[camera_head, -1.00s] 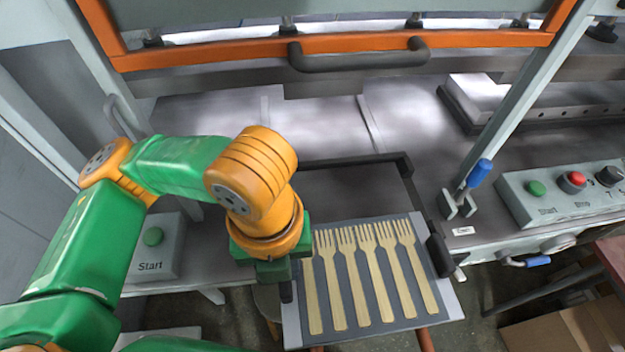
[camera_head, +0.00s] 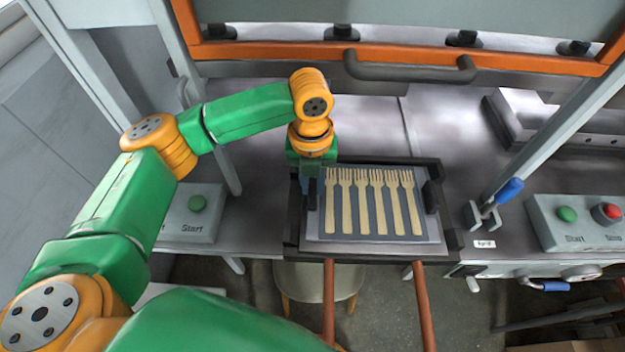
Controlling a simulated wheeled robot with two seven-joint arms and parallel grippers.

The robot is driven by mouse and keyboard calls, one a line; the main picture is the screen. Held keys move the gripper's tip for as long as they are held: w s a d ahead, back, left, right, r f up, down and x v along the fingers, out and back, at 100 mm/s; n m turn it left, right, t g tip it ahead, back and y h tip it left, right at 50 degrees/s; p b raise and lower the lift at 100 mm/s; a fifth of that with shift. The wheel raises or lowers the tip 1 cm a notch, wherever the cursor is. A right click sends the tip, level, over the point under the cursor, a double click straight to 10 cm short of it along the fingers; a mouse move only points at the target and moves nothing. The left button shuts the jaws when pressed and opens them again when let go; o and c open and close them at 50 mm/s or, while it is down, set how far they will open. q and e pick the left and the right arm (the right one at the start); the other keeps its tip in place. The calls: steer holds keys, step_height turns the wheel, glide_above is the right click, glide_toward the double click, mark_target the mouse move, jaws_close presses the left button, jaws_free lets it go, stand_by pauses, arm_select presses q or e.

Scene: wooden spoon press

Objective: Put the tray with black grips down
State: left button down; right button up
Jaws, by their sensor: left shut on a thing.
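The tray with black grips (camera_head: 372,239) is a flat grey plate with several wooden forks (camera_head: 380,205) side by side on its dark middle. It lies level over a dark frame (camera_head: 293,220) at the press's front edge. Whether it rests on the frame or hangs just above it, I cannot tell. My left gripper (camera_head: 311,190) points down at the tray's left side and is shut on the grip there, which it mostly hides. The right black grip (camera_head: 432,196) is free. My right gripper is not in view.
An orange-edged press door with a dark handle (camera_head: 410,68) is above and behind. A Start box (camera_head: 190,215) stands left, a blue-handled clamp (camera_head: 495,203) and a button box (camera_head: 585,218) right. Two reddish-brown rods (camera_head: 425,305) and a stool (camera_head: 305,283) are below the front edge.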

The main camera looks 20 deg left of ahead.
arm_select(q)
steer(key=c, duration=0.8)
jaws_free()
steer(key=shift+f, duration=0.1)
steer(key=shift+o, duration=0.2)
step_height(320, 180, up, 8)
steer(key=shift+f+b, duration=0.1)
steer(key=shift+b, duration=0.35)
